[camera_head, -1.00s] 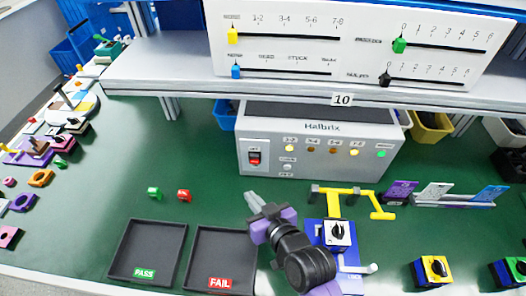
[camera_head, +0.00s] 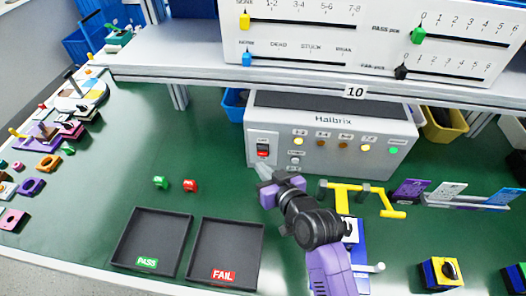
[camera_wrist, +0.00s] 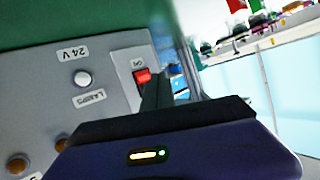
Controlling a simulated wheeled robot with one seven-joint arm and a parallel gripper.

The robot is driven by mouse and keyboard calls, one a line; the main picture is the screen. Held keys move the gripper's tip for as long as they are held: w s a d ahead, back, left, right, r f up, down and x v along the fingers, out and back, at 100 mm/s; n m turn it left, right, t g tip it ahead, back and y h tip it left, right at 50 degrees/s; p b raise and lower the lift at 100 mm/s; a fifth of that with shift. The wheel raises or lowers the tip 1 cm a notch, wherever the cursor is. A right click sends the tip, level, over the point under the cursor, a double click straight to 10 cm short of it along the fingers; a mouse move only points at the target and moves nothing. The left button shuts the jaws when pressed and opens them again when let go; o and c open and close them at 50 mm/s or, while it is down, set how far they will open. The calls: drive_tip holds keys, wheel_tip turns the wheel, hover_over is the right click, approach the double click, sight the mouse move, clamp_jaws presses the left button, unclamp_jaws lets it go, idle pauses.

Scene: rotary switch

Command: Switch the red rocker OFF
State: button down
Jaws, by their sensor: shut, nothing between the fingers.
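The red rocker (camera_head: 263,150) sits in a dark frame at the left of the grey Halbrix box's front face. In the wrist view the red rocker (camera_wrist: 142,76) shows with its label beside it. My gripper (camera_head: 262,168) is shut and empty, its fingertips just below the rocker in the head view. In the wrist view the dark fingers (camera_wrist: 154,92) reach to the rocker and cover part of it. I cannot tell whether they touch it. The Halbrix box (camera_head: 335,160) has several lamps, some lit yellow and one green.
A PASS tray (camera_head: 150,212) and a FAIL tray (camera_head: 226,222) lie in front on the green table. A green piece (camera_head: 160,182) and a red piece (camera_head: 190,185) lie left of my gripper. A yellow stand (camera_head: 345,187) is to the right. The shelf overhangs the box.

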sight(258, 152)
drive_tip(key=shift+w+r+b, duration=0.15)
drive_tip(key=shift+w+b, duration=0.15)
drive_tip(key=shift+w, duration=0.9)
drive_tip(key=shift+w, duration=0.1)
idle(1.1)
drive_tip(key=shift+w+r, duration=0.1)
drive_tip(key=shift+w, duration=0.2)
drive_tip(key=shift+w+b, duration=0.3)
drive_tip(key=shift+w, duration=0.05)
idle(0.6)
drive_tip(key=shift+s, duration=0.15)
drive_tip(key=shift+s+p, duration=0.3)
drive_tip(key=shift+s, duration=0.35)
drive_tip(key=s, duration=0.1)
drive_tip(key=s+p, duration=0.1)
drive_tip(key=s, duration=0.1)
drive_tip(key=s+f, duration=0.1)
drive_tip(key=s, duration=0.1)
drive_tip(key=shift+p, duration=0.35)
